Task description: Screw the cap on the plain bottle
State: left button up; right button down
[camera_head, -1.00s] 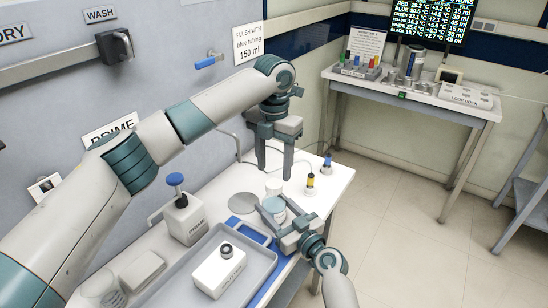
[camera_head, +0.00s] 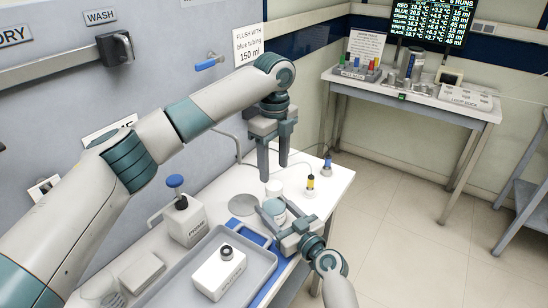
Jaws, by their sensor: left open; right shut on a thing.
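My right gripper (camera_head: 277,218) is shut around a pale bluish-white bottle (camera_head: 275,207), which is upright by the bench's right part. A small white cylinder (camera_head: 273,188) shows just behind the bottle. I cannot tell whether it is the cap, the bottle's top or a separate piece. My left gripper (camera_head: 273,171) is open, pointing straight down, with its fingertips just above the white cylinder in the picture. Nothing shows between its fingers.
A grey tray (camera_head: 265,268) at the front holds a white box-shaped bottle (camera_head: 219,274) with a dark-ringed top. A blue-topped pump bottle (camera_head: 184,218) stands left. Small yellow-banded (camera_head: 310,186) and blue-topped (camera_head: 327,164) bottles stand right. A grey disc (camera_head: 242,204) lies on the bench.

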pick_arm(q)
jog(key=n, duration=0.4)
jog(key=shift+r+n, duration=0.15)
jog(key=shift+n, duration=0.25)
jog(key=n, duration=0.4)
jog(key=shift+r, duration=0.1)
jog(key=n, duration=0.5)
jog(key=shift+r, duration=0.15)
jog(key=n, duration=0.4)
jog(key=shift+r, duration=0.1)
jog(key=n, duration=0.4)
jog(key=shift+r+n, duration=0.1)
jog(key=shift+n, duration=0.3)
jog(key=n, duration=0.4)
jog(key=shift+r, duration=0.1)
jog(key=n, duration=0.5)
jog(key=shift+r, duration=0.1)
jog(key=n, duration=0.5)
jog(key=shift+r, duration=0.15)
